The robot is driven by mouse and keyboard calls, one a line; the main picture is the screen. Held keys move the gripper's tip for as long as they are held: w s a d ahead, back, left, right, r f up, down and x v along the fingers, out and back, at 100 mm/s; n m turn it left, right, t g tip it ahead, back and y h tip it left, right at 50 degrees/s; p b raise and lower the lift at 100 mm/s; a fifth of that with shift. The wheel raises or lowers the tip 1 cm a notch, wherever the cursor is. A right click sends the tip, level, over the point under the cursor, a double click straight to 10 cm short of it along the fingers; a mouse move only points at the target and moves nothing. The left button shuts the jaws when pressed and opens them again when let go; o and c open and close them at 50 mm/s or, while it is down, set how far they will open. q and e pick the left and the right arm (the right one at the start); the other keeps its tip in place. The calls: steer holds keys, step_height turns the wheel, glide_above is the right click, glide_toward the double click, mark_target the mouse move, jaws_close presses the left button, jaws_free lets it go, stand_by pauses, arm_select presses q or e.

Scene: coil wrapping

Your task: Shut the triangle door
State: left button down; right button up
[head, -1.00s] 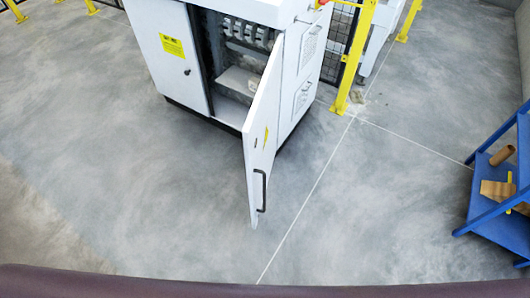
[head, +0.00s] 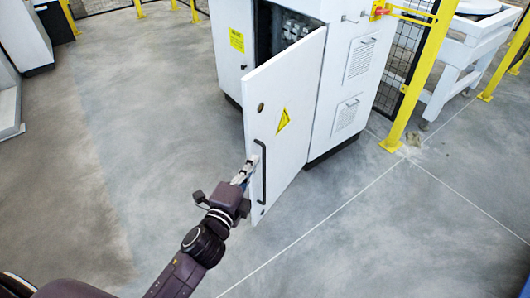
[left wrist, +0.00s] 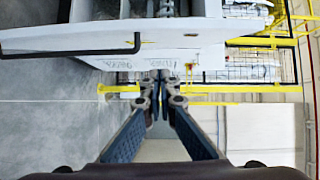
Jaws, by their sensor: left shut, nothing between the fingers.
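The triangle door (head: 290,95) is a white cabinet door with a yellow warning triangle (head: 283,121). It stands open, swung out from the white cabinet (head: 350,85). A black bar handle (head: 263,172) is near its free edge. The handle also shows at the upper left of the left wrist view (left wrist: 75,51). My left gripper (head: 249,165) is shut and empty, close beside the upper part of the handle at the door's free edge. I cannot tell whether it touches the door. My right gripper is in neither view.
A yellow post (head: 415,85) of a guard fence stands right of the cabinet. A white frame stand (head: 465,55) is behind it at the right. Grey floor (head: 150,130) is open to the left and in front of the door.

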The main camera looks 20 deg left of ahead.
mark_target(254, 131)
arm_select(q)
steer(key=shift+w+a+r+b, duration=0.15)
steer(key=shift+w+a+r, duration=0.25)
steer(key=shift+w, duration=1.45)
steer(key=shift+w+a+r+b, duration=0.15)
steer(key=shift+w+a, duration=0.3)
steer(key=shift+w, duration=1.35)
steer(key=shift+w+a+r+b, duration=0.1)
steer(key=shift+w+a+r, duration=0.3)
steer(key=shift+w, duration=1.45)
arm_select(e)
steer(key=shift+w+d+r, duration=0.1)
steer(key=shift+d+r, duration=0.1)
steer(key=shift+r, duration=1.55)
arm_select(q)
steer(key=shift+a+m, duration=0.15)
steer(key=shift+m, duration=0.15)
